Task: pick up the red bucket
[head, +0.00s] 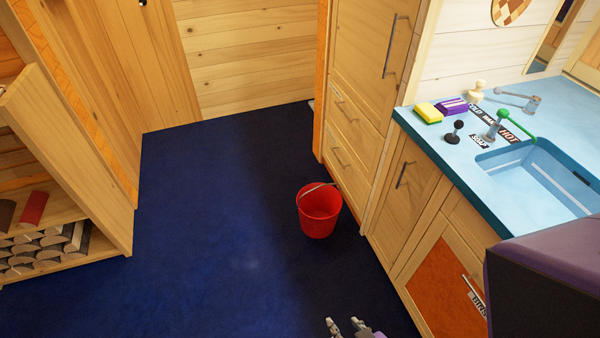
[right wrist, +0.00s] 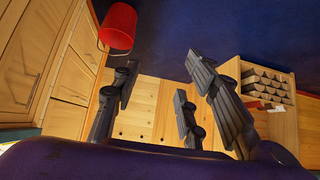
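The red bucket (head: 319,212) stands upright on the dark blue floor, close to the wooden cabinet fronts, with its thin handle resting across the rim. In the right wrist view the bucket (right wrist: 117,26) shows at the upper left, beyond the fingers and apart from them. My right gripper (head: 347,327) just enters the bottom edge of the head view, in front of the bucket in the picture. Its fingers (right wrist: 164,88) are spread with nothing between them. My left gripper is in neither view.
Wooden cabinets (head: 352,118) and a blue sink counter (head: 520,205) bound the right side. On the counter are a yellow sponge (head: 428,112) and taps. A wooden shelf (head: 70,190) with logs stands at the left. The blue floor (head: 215,210) between is clear.

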